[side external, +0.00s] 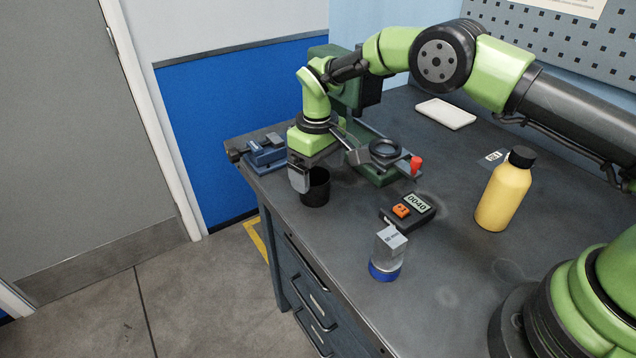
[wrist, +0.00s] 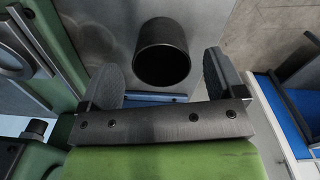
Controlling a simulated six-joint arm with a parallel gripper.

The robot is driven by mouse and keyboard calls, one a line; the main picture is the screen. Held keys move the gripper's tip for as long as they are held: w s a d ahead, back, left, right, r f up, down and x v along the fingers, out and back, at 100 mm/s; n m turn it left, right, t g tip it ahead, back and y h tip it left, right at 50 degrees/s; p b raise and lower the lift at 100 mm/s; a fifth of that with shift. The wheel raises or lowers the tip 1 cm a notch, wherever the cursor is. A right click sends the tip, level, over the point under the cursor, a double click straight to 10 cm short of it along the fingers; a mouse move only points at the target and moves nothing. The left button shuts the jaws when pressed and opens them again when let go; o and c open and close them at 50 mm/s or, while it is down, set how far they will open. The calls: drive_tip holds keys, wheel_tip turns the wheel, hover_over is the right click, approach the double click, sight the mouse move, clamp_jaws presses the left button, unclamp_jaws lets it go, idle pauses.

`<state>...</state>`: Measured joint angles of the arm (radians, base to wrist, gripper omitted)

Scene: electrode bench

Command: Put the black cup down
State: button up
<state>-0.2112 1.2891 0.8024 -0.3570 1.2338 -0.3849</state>
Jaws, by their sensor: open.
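The black cup (side external: 315,188) stands upright on the grey bench, close to its left edge in the side external view. In the wrist view the cup (wrist: 162,54) shows its round open mouth, dark inside. My gripper (side external: 303,180) is at the cup, pointing down, and its near finger hides part of the cup in the side external view. In the wrist view my gripper (wrist: 163,78) is open, with one finger on each side of the cup and a gap visible at both sides.
A blue vise (side external: 264,150) and a green machine with a round black ring (side external: 386,150) stand close by. A meter (side external: 408,210), a clear jar with a blue base (side external: 387,255), a yellow bottle (side external: 504,192) and a white tray (side external: 445,113) stand on the bench (side external: 340,285).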

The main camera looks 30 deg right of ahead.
wheel_tip(320, 180, up, 8)
drive_tip(key=s+d+r+m+t+y, duration=0.1)
drive_tip(key=s+d+r+m+t, duration=0.1)
drive_tip(key=s+r, duration=0.55)
drive_tip(key=s+d+r+m+t+y, duration=0.15)
drive_tip(key=s+r, duration=0.25)
drive_tip(key=r, duration=0.7)
drive_tip(key=s+d+m+t, duration=0.2)
drive_tip(key=s+m+t, duration=0.1)
drive_tip(key=s, duration=1.4)
drive_tip(key=shift+s+d+f+t, duration=0.25)
drive_tip(key=shift+d+f+t, duration=0.1)
drive_tip(key=shift+d, duration=0.05)
drive_tip(key=shift+m, duration=0.25)
